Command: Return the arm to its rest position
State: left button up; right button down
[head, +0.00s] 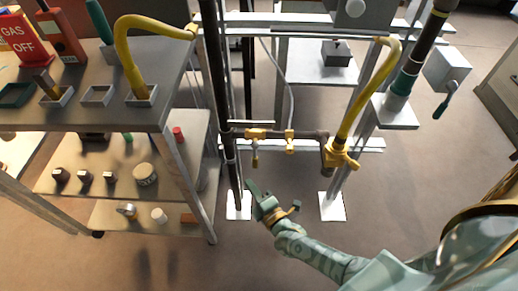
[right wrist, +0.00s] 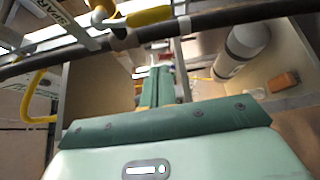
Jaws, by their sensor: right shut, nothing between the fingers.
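My right arm comes in from the lower right in the head view. Its green right gripper (head: 254,189) hangs in front of the pipe stand, below the horizontal pipe (head: 310,135) with yellow valves. The gripper is shut and empty. In the right wrist view its green fingers (right wrist: 154,88) lie together, with a dark pipe (right wrist: 215,21) crossing close above them in the picture. Whether the gripper touches the upright black pipe (head: 229,130) cannot be told. My left gripper is not in view.
A grey shelf cart (head: 185,75) with tools and small fittings stands at left. Yellow hoses (head: 128,50) rise from the cart and hang at the stand's right (head: 370,90). White foot plates (head: 332,206) sit on the floor. The floor right of the stand is open.

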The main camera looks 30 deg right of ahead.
jog(key=shift+s+p, duration=0.3)
jog(key=shift+s, duration=1.35)
